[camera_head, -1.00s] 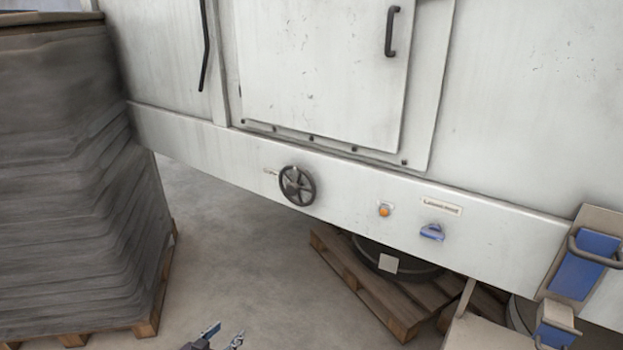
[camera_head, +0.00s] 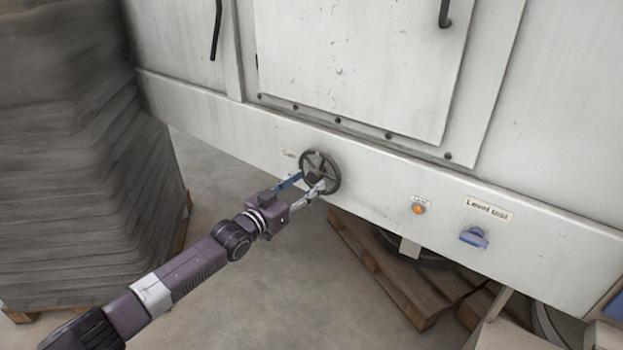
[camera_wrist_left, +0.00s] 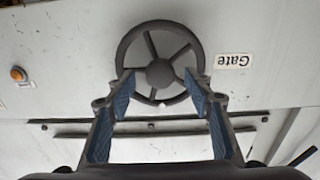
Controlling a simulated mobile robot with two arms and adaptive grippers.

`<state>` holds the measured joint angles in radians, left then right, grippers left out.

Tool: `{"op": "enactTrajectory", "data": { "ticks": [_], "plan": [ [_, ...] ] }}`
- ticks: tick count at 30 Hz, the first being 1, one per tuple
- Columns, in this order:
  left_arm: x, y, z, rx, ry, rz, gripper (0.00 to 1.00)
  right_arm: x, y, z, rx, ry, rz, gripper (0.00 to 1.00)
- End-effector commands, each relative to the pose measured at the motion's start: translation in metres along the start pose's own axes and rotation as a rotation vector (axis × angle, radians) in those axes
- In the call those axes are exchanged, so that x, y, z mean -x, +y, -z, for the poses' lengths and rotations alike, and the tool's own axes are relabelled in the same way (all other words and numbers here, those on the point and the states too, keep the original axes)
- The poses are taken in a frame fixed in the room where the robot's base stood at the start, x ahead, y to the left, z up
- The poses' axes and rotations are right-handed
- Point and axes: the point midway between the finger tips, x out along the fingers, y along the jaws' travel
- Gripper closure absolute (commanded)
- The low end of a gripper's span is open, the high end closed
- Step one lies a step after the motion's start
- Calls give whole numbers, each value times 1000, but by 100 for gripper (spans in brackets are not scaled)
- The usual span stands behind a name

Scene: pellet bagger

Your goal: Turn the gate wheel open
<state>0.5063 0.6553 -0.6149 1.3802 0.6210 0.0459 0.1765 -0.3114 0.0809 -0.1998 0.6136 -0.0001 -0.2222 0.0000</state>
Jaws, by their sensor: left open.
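The gate wheel (camera_head: 321,172) is a dark spoked handwheel on the white front rail of the machine. It also shows in the left wrist view (camera_wrist_left: 159,34), upside down, next to a "Gate" label (camera_wrist_left: 232,61). My left gripper (camera_head: 306,186) is open, its fingertips at the wheel. In the left wrist view its two blue-padded fingers (camera_wrist_left: 160,90) stand either side of the wheel's near rim. I cannot tell whether they touch it. The right gripper is not in view.
A stack of grey sheets (camera_head: 65,150) stands at the left. Wooden pallets (camera_head: 385,270) lie under the machine.

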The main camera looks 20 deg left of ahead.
Motion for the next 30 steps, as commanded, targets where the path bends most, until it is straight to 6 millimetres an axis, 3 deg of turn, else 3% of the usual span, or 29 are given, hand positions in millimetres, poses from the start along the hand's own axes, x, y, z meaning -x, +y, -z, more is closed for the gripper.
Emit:
{"op": "enactTrajectory", "data": {
  "ticks": [6,17,30],
  "plan": [
    [-20,0,0,0,0,0,52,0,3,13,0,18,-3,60],
    [-24,0,-1,0,0,0,52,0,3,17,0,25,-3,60],
    [-24,0,-1,0,-1,0,100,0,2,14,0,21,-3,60]
  ]
}}
